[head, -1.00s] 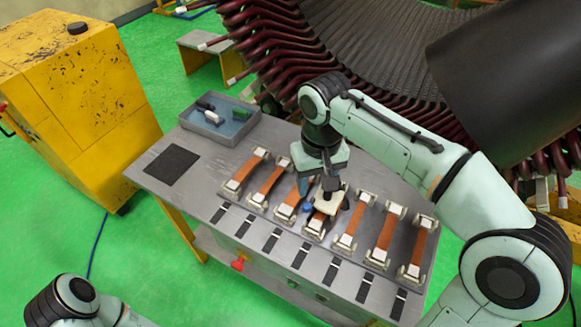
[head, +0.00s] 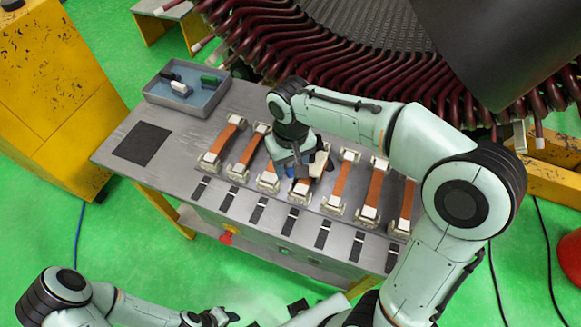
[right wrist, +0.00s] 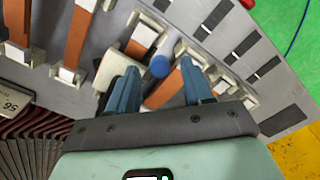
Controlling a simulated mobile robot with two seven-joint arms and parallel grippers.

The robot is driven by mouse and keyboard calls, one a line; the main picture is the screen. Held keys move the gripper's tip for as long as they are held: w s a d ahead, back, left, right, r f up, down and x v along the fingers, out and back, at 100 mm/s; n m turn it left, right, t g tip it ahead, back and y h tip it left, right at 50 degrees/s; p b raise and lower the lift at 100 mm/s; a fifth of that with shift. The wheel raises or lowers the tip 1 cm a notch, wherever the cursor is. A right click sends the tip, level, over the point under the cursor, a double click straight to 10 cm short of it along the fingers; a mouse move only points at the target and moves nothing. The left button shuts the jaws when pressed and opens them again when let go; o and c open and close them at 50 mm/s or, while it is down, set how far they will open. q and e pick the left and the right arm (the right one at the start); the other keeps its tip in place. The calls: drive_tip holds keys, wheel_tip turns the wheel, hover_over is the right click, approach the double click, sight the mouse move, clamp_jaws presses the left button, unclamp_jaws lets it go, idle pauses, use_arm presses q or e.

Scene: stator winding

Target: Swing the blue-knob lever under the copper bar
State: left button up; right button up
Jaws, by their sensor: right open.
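The blue knob (right wrist: 160,67) shows in the right wrist view between the two fingertips of my right gripper (right wrist: 160,72); I cannot tell whether they touch it. The gripper is open. A cream block (right wrist: 140,45) lies right beside the knob, and the lever arm itself is hard to make out. The copper bar (right wrist: 164,89) lies between the fingers, behind the knob. In the head view, my right gripper (head: 298,168) is low over the middle bar of the row and partly hides the knob and bar. My left gripper (head: 218,316) is at the bottom edge, its jaws unclear.
Several similar copper bars (head: 246,149) in cream holders stand on both sides on the grey table (head: 150,178). A grey-blue tray (head: 200,98) with small parts stands at the back left. The large stator (head: 310,50) rises behind the table. A dark pad (head: 142,143) lies left.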

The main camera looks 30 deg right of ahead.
drive_tip(key=shift+f, duration=0.65)
clamp_jaws()
